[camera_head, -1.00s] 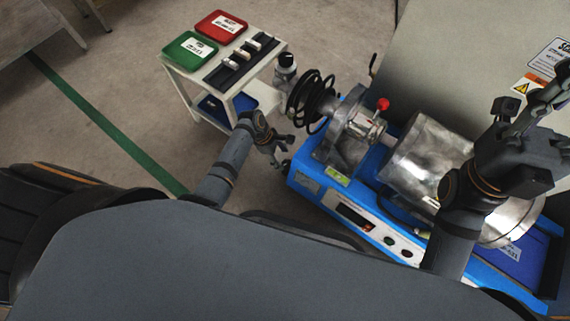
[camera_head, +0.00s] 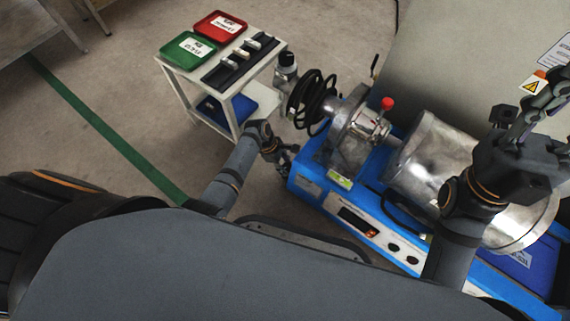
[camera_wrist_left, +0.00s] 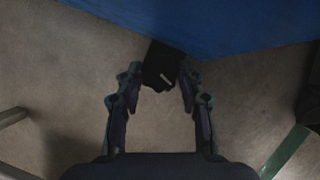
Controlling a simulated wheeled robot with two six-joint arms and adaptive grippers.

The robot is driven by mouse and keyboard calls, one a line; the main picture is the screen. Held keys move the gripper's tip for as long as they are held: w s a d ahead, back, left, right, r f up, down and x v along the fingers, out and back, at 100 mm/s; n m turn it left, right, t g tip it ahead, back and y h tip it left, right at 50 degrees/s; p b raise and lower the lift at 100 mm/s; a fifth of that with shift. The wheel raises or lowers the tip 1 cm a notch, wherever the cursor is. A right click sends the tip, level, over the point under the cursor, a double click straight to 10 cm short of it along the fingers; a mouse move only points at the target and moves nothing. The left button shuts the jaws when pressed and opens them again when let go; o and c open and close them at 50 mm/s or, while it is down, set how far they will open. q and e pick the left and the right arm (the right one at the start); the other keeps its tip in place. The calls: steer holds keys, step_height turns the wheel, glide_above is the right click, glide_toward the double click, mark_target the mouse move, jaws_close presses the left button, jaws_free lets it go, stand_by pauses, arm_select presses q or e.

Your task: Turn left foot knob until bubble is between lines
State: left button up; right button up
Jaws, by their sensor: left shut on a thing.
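The black left foot knob (camera_wrist_left: 162,68) shows below the blue machine base in the left wrist view, with a light mark on it. My left gripper (camera_wrist_left: 160,78) is shut on the knob, one finger on each side. In the head view my left gripper (camera_head: 286,158) is at the near left corner of the blue base (camera_head: 305,190), and the knob is hidden there. A small yellow-green level (camera_head: 340,180) sits on the base; its bubble and lines are too small to make out. My right gripper (camera_head: 538,100) is raised over the right side of the machine; its jaw state is unclear.
A metal drum (camera_head: 435,160) and a red-knobbed lever (camera_head: 386,104) stand on the machine. A white cart (camera_head: 233,100) with a green tray (camera_head: 187,50) and a red tray (camera_head: 221,25) stands behind my left arm.

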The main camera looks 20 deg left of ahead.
arm_select(q)
steer(key=shift+w+r+m+g+p, duration=0.1)
steer(key=shift+r+m+g+p, duration=0.25)
steer(key=shift+m+p, duration=0.55)
steer(key=shift+f+m+g, duration=0.15)
steer(key=shift+m+g, duration=0.1)
steer(key=shift+m, duration=0.15)
steer(key=shift+f+m+p, duration=0.2)
steer(key=shift+m+p, duration=0.1)
steer(key=shift+m, duration=0.3)
steer(key=o, duration=1.2)
steer(key=shift+c, duration=0.2)
